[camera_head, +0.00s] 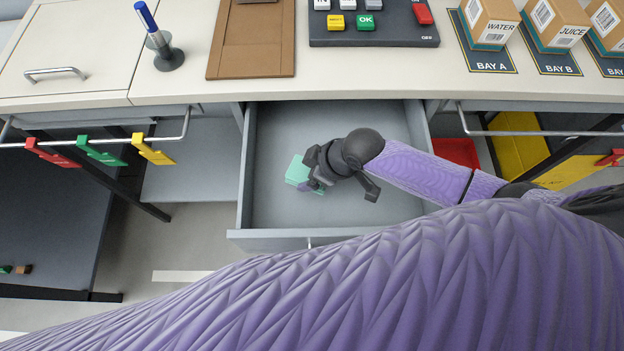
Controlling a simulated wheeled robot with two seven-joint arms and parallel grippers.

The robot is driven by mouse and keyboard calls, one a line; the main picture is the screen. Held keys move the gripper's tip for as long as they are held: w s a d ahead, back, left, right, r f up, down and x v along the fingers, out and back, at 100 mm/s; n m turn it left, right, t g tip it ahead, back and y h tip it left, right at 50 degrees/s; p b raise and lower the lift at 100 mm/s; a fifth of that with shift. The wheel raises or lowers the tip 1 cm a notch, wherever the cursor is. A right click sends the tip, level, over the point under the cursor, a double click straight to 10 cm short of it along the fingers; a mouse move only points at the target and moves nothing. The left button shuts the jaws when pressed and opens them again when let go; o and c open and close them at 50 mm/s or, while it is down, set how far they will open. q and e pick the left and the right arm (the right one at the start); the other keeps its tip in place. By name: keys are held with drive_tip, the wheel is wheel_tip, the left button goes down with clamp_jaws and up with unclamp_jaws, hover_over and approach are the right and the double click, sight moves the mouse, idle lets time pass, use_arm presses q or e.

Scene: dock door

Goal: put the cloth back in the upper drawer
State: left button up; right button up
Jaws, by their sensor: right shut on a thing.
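The upper drawer (285,122) is pulled open below the counter, and its grey floor looks bare. The cloth (297,171) is a small teal bundle over the left part of the open drawer. My right gripper (311,182) is shut on the cloth, with its arm coming in from the right. I cannot tell whether the cloth touches the drawer floor or is held above it. My left gripper is not in view.
A rail with red, green and yellow clips (102,152) hangs left of the drawer. The counter holds a pen in a stand (168,58), a brown board (252,40), a button panel (375,35) and boxes in bays (488,22). A red tray (455,152) lies right of the drawer.

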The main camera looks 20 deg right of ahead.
wheel_tip(320, 180, down, 4)
drive_tip(key=shift+b, duration=0.8)
drive_tip(key=shift+f, duration=0.35)
drive_tip(key=shift+r, duration=0.1)
drive_tip(key=shift+f, duration=0.2)
drive_tip(key=o, duration=0.9)
drive_tip(key=shift+r, duration=0.1)
drive_tip(key=shift+c, duration=0.2)
